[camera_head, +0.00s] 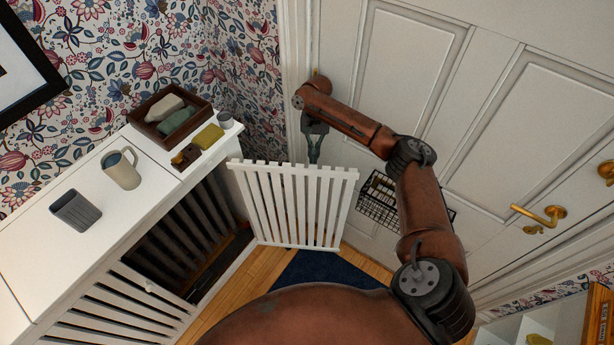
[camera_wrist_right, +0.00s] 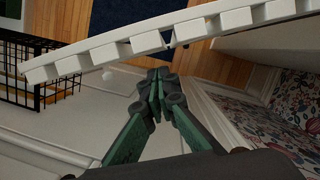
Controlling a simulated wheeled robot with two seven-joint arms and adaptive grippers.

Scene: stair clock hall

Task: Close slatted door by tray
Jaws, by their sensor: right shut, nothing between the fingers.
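The white slatted door (camera_head: 290,205) stands swung open from the white cabinet (camera_head: 135,210), leaving a dark opening beside it. The tray (camera_head: 172,115) is dark wood and sits on the cabinet top near the wall, holding a cream item and a green item. My right gripper (camera_head: 314,158) is shut and empty, pointing down just behind the slatted door's top edge, on the side towards the white panelled door. In the right wrist view, the slatted door's notched top edge (camera_wrist_right: 165,40) runs close past my fingertips (camera_wrist_right: 157,85); I cannot tell whether they touch. My left gripper is not in view.
A cream mug (camera_head: 121,168), a grey ribbed cup (camera_head: 76,211) and a yellow item (camera_head: 208,136) stand on the cabinet top. A black wire basket (camera_head: 378,205) is by the panelled door (camera_head: 395,60). A blue mat (camera_head: 318,272) lies on the wooden floor.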

